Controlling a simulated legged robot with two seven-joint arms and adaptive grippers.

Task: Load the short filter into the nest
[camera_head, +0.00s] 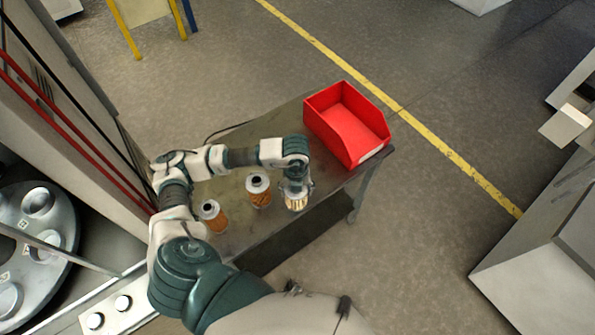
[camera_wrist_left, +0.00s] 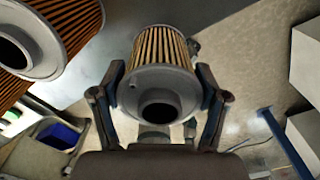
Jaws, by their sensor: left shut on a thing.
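My left gripper (camera_head: 297,188) is shut on a pleated filter (camera_head: 296,203) at the table's right part. In the left wrist view this filter (camera_wrist_left: 164,60) sits between both fingers, its grey cap with a dark round hole facing the camera. Two more filters with orange pleats and pale caps stand upright on the table, a middle filter (camera_head: 259,191) and a left filter (camera_head: 213,217). I cannot tell by height which is the short one. A round grey plate (camera_head: 60,250) at the far left carries cup-like nests (camera_head: 38,203).
An empty red bin (camera_head: 350,130) stands at the table's back right corner, close to my left gripper. The dark table (camera_head: 240,150) is bare behind my forearm. A machine panel with red rails (camera_head: 70,125) stands between table and plate. Grey cabinets are at right.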

